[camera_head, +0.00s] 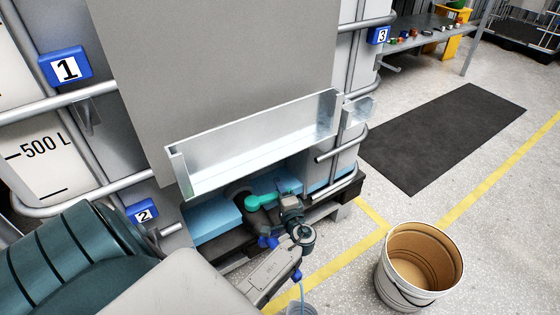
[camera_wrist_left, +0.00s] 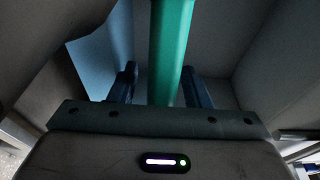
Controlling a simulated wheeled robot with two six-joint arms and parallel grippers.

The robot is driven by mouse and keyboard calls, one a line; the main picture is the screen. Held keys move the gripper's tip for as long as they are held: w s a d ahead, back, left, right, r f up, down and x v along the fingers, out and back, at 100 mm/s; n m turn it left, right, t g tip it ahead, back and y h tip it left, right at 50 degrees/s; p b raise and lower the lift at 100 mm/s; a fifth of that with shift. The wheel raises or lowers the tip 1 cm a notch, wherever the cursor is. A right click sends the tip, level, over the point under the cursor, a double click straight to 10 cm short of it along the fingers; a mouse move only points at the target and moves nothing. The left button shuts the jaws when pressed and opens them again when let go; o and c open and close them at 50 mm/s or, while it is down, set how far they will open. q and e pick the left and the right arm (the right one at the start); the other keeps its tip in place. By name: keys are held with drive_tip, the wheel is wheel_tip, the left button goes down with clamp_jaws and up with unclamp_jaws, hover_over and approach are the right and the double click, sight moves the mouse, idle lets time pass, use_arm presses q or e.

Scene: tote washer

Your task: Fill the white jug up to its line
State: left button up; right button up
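The tote valve sits low under the steel tray, with a teal lever (camera_head: 265,200) and a dark round fitting (camera_head: 302,235). My left gripper (camera_head: 284,255) is right at the valve. In the left wrist view its two dark blue fingers (camera_wrist_left: 160,88) stand on either side of a teal bar (camera_wrist_left: 170,45). A gap shows on the bar's left, so the fingers look open around it. A thin pale blue line (camera_head: 302,291) runs down towards a pale container (camera_head: 300,308), perhaps the jug. Only its top shows; its line and level are hidden. My right gripper is out of view.
An off-white bucket (camera_head: 378,285) with a brown inside stands on the floor at right, apparently empty. The steel tray (camera_head: 255,135) overhangs the valve. A dark mat (camera_head: 445,135) lies beyond on open floor. A bench (camera_head: 425,32) with small items stands far back.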

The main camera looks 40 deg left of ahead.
use_arm(q)
drive_tip(key=v, duration=1)
drive_tip(key=shift+s+d, duration=0.2)
drive_tip(key=shift+d, duration=0.15)
drive_tip(key=shift+c, duration=0.2)
